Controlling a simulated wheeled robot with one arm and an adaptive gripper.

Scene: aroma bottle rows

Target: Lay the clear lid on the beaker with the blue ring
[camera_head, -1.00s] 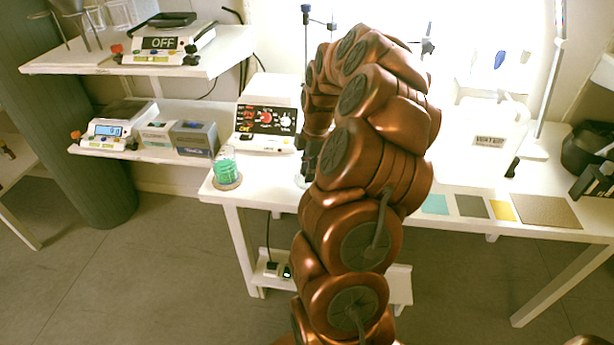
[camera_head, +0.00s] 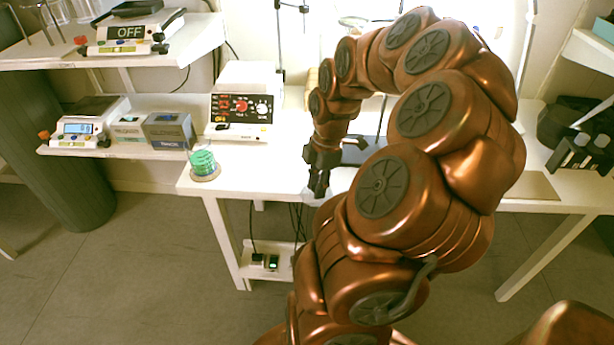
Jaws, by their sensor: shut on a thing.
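A clear beaker with green contents (camera_head: 203,163) stands upright near the left front corner of the white table, on a round tan pad (camera_head: 207,177). I cannot make out a blue ring on it at this size. My gripper (camera_head: 318,192) points down at the table's front edge, to the right of the beaker and well apart from it. It is shut on a pale see-through piece (camera_head: 308,196), which looks like the clear lid; its outline is faint and partly hidden by the fingers.
A white device with a red and black panel (camera_head: 240,108) stands behind the beaker. Left shelves hold a scale marked OFF (camera_head: 125,32), a lit scale (camera_head: 78,128) and small boxes (camera_head: 168,130). Table (camera_head: 255,175) between beaker and gripper is clear. My arm hides the table's middle.

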